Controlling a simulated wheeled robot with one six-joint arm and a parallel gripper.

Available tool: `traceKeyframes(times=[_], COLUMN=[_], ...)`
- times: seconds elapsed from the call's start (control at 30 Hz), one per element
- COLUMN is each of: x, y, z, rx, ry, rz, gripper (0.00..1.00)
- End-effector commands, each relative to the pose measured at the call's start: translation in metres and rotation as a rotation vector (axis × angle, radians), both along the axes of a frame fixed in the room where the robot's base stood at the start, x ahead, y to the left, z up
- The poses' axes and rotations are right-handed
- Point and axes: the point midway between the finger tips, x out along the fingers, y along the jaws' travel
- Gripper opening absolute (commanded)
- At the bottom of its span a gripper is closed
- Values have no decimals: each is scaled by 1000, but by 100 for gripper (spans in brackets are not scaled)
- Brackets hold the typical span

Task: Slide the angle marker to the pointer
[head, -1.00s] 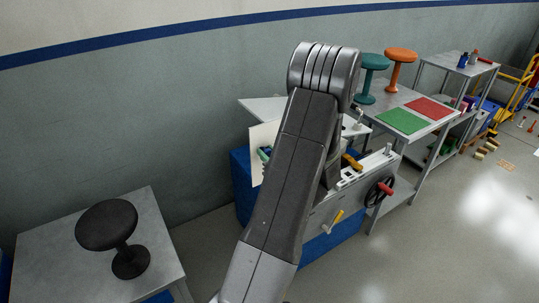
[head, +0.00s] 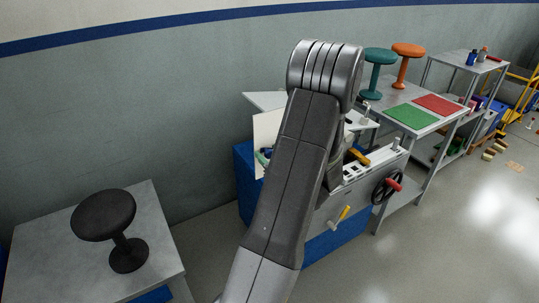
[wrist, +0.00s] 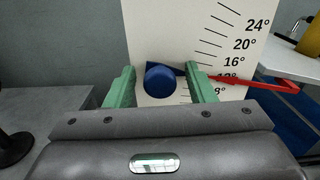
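In the wrist view the angle marker, a round blue knob (wrist: 160,80) with a pointed blue tip on its right, sits against the white angle scale (wrist: 162,25). The red pointer (wrist: 285,84) comes in from the right, and its tip reaches behind my right finger near the 12° mark. My gripper (wrist: 160,72) has two green fingers, one on each side of the knob, with a small gap visible on both sides. The exact tip contact is hidden by the right finger. In the head view my arm covers most of the gripper; the scale board (head: 265,130) shows to its left.
The test machine has a black handwheel (head: 386,188) and a yellow handle (head: 342,216) at its front. A grey table (head: 60,255) with a black stool (head: 104,215) stands at left. Another bench with green (head: 411,117) and red mats stands behind right.

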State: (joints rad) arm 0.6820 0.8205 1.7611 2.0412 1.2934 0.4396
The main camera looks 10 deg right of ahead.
Motion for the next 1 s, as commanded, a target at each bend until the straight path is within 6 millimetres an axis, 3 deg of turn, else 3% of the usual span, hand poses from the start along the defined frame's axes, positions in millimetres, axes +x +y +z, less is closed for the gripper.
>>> traceKeyframes(times=[0.37, 1.0], x=[-6, -113], y=[-3, -42], z=[0, -1], rx=[0, 0], ry=[-1, 0], rz=[-2, -4], gripper=[50, 50])
